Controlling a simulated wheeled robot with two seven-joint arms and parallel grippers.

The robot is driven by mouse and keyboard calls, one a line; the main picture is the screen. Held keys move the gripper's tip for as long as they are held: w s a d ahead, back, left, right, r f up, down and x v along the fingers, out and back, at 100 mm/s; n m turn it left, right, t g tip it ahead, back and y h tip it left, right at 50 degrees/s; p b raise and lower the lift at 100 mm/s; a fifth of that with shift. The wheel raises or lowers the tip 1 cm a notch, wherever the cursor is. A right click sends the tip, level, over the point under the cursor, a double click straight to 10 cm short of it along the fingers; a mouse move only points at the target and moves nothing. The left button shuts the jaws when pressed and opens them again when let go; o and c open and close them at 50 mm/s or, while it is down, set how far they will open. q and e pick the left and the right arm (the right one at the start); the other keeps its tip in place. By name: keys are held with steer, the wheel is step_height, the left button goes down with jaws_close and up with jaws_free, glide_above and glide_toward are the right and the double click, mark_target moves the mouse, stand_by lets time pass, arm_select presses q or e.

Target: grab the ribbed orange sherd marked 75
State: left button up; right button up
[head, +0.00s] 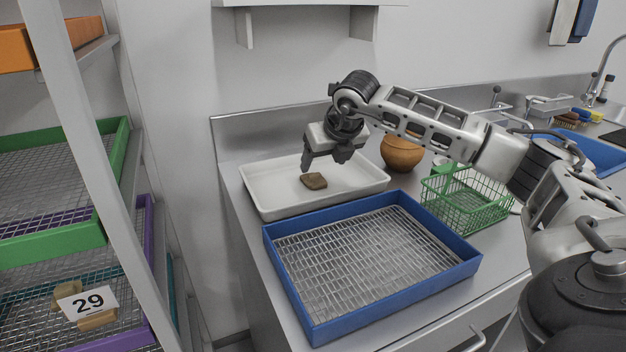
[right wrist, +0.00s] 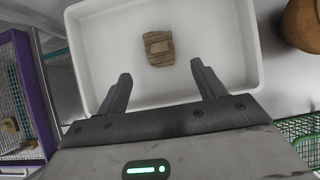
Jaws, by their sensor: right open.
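A brown-orange sherd (head: 314,181) lies in the white tray (head: 262,199) on the counter. In the right wrist view the sherd (right wrist: 158,48) shows a ribbed surface with a paler patch in its middle; no number can be read. My right gripper (head: 322,164) is above the tray, close to the sherd. In the right wrist view its two fingers (right wrist: 161,88) are spread apart with nothing between them, and the sherd lies beyond their tips, roughly centred. My left gripper is not in view.
A blue tray with a wire mesh bottom (head: 385,296) stands in front of the white tray. A round clay pot (head: 402,153) and a green wire basket (head: 470,207) stand to the right. A shelf rack (head: 100,160) at left holds mesh trays and a card marked 29 (head: 87,301).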

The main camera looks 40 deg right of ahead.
mark_target(316, 176)
steer(key=x, duration=0.7)
steer(key=shift+w+d+f+p, duration=0.1)
steer(key=shift+w+p, duration=0.25)
steer(key=c, duration=1.1)
